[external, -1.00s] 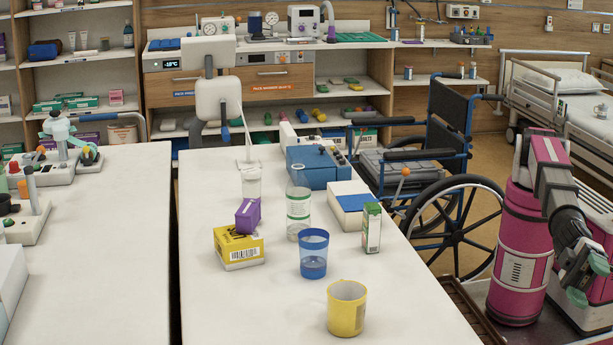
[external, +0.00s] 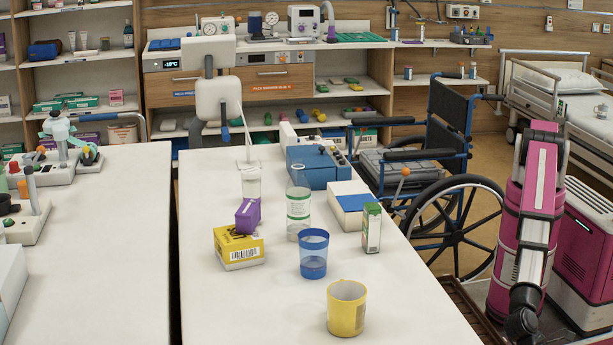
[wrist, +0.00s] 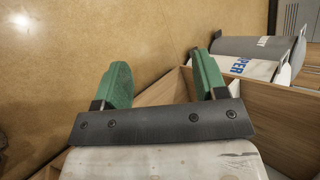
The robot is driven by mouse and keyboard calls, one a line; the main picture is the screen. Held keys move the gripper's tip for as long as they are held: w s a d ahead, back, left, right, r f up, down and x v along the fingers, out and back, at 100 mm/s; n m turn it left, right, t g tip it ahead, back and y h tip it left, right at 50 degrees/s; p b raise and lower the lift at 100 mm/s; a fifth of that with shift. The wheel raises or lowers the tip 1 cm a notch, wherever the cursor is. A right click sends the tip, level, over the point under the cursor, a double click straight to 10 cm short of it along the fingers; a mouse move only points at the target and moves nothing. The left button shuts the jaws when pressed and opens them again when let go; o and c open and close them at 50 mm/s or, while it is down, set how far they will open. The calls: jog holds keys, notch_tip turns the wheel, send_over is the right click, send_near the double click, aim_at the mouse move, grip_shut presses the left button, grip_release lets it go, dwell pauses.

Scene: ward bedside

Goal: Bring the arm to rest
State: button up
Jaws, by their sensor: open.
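My gripper (wrist: 160,85) shows in the wrist view with its two green fingers spread apart and nothing between them. Beyond the fingers are the tan floor and a wooden open box or drawer edge. In the external view my arm hangs folded down along my magenta column at the right, clear of the table. The fingers are not visible in that view; the wrist end sits low near the bottom edge.
The white table (external: 215,310) bears a yellow mug (external: 346,308), a blue cup (external: 313,253), a yellow box (external: 238,247) with a purple box (external: 247,215) and a green-white carton (external: 371,228). A wheelchair (external: 450,215) stands between table and bed (external: 580,110). Grey-white packages (wrist: 250,62) lie near the gripper.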

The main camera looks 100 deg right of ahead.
jog(key=w+d+t+h, duration=0.1)
jog(key=w+d, duration=0.6)
jog(key=d, duration=0.4)
jog(key=w+d+f+t+h, duration=0.1)
jog(key=w+d, duration=0.5)
jog(key=d, duration=0.5)
jog(key=w+d+t+h, duration=0.1)
jog(key=w+d+t, duration=0.1)
jog(key=w+d, duration=0.65)
jog(key=s+d+h, duration=0.2)
jog(key=d+h, duration=0.3)
jog(key=d, duration=3.4)
jog(key=shift+d+r+n, duration=0.15)
jog(key=shift+r+n, duration=0.1)
jog(key=shift+n, duration=0.15)
